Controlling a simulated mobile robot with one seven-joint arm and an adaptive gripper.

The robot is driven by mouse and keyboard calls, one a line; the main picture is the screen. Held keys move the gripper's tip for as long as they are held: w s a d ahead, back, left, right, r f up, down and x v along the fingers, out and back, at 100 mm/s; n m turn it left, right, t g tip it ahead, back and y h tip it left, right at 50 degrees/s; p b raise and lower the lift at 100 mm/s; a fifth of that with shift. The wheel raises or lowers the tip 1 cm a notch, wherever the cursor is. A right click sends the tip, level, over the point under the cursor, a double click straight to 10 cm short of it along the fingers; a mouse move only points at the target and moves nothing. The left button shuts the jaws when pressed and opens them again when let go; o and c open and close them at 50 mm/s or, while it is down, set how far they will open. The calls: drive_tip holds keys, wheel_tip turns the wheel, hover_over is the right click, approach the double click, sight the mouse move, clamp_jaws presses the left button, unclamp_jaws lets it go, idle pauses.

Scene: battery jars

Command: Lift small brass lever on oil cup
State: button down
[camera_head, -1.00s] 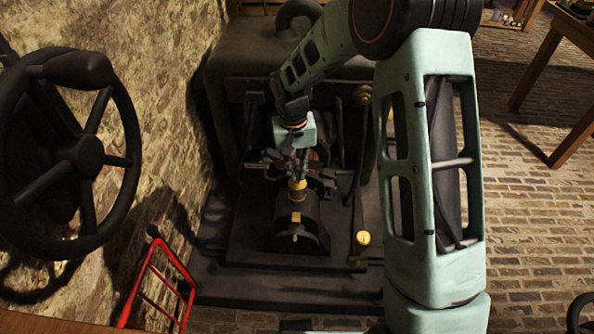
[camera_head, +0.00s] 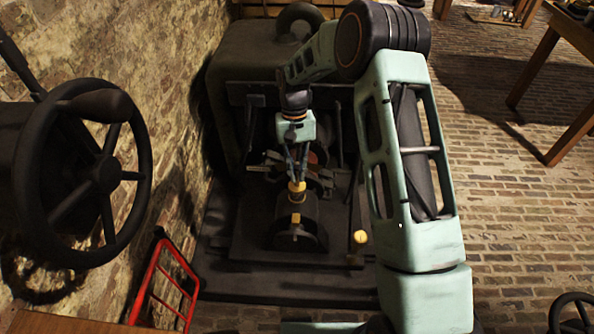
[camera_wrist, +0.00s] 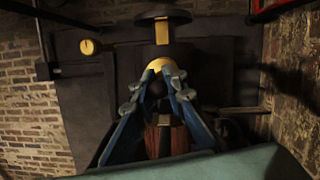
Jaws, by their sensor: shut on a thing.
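The oil cup (camera_head: 297,197) is a small brass fitting on top of a dark rounded housing on the machine, low in the middle of the head view. My gripper (camera_head: 297,183) points down at it with its fingers close together on its brass top. In the wrist view, the blue fingers of my gripper (camera_wrist: 161,68) converge on the yellow brass of the oil cup (camera_wrist: 156,71). They are shut on a small brass part there. I cannot separate the lever from the rest of the cup, because the fingertips cover part of it.
A black handwheel (camera_head: 106,174) stands at the left by the stone wall. A red hand truck frame (camera_head: 157,268) is below it. A brass-topped knob (camera_head: 360,237) is right of the housing. A wooden table (camera_head: 557,55) is at upper right; brick floor lies open on the right.

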drive_tip(key=c, duration=2)
unclamp_jaws()
drive_tip(key=shift+w, duration=0.1)
drive_tip(key=v, duration=1.2)
